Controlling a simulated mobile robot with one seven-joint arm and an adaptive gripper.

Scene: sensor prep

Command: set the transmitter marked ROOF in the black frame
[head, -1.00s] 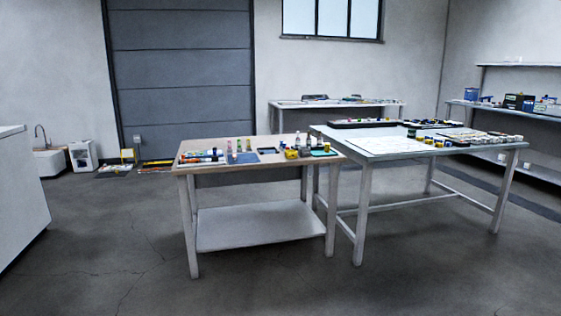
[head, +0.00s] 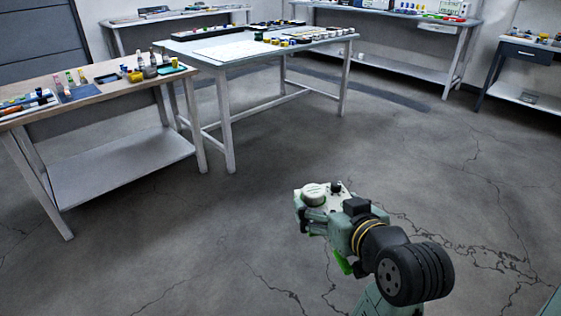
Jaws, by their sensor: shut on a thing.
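My gripper (head: 307,214) is at the lower centre of the head view, above the bare floor and away from all tables. It is shut on a whitish, boxy device (head: 314,196) with a round raised part on top. No lettering can be read on it, so I cannot tell whether it is the transmitter marked ROOF. A small dark rectangular piece (head: 107,78) lies on the wooden-topped table at left; I cannot tell whether it is the black frame.
The wooden-topped table (head: 58,88) holds bottles and small parts. Beside it, a pale table (head: 185,46) bears a white sheet, dark trays and many small items. More benches (head: 385,14) stand behind. The cracked floor (head: 250,215) around my arm is clear.

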